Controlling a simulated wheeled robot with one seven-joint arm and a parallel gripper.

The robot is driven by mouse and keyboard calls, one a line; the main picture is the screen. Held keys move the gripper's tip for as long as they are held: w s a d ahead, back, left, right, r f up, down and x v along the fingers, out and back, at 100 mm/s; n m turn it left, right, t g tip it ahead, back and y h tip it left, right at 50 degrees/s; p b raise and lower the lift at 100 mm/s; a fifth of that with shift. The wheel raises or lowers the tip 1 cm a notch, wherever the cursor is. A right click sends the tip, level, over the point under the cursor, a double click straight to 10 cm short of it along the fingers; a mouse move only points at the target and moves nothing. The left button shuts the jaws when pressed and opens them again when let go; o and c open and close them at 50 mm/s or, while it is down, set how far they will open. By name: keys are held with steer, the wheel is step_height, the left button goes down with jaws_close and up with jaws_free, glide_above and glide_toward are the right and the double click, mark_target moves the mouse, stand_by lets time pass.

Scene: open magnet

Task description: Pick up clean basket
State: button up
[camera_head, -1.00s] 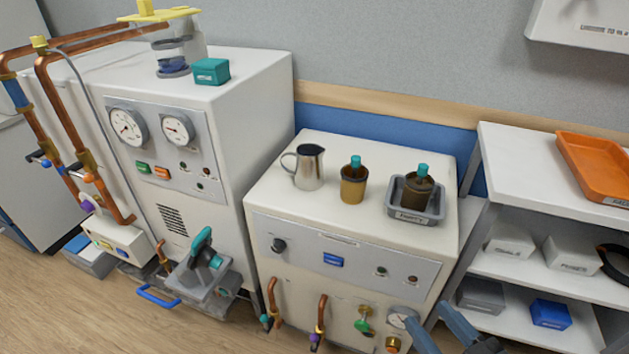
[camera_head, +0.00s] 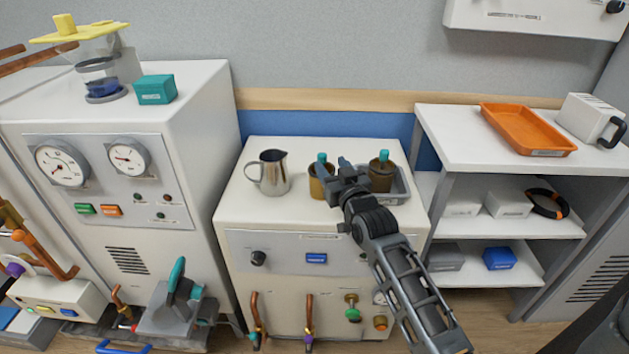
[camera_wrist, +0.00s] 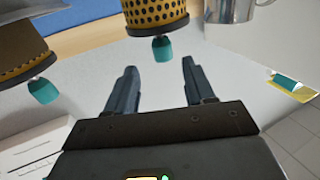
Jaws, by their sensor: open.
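The clean basket (camera_head: 316,187) looks golden with dark perforations and a teal knob on top. It stands on the white cabinet top, partly hidden by my gripper (camera_head: 344,172) in the head view. In the wrist view, where things appear upside down, the basket (camera_wrist: 156,14) is ahead of my gripper (camera_wrist: 158,70). Its teal knob lies just beyond the gap between the fingertips. My gripper is open and empty, with nothing between its fingers. A darker brown basket (camera_head: 381,175) with a teal knob sits in a grey tray (camera_head: 400,190) to the right; this basket (camera_wrist: 22,50) is at left in the wrist view.
A metal pitcher (camera_head: 271,174) stands left of the clean basket. A taller gauge cabinet (camera_head: 190,110) rises further left, with a teal box (camera_head: 155,89) on it. A shelf unit (camera_head: 450,150) with an orange tray (camera_head: 525,128) is at right. The cabinet's front left top is clear.

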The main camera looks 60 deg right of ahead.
mark_target(324, 159)
steer(key=x, duration=0.6)
steer(key=shift+w+a+f, duration=0.15)
steer(key=shift+w+a, duration=0.05)
jaws_close()
stand_by(0.4)
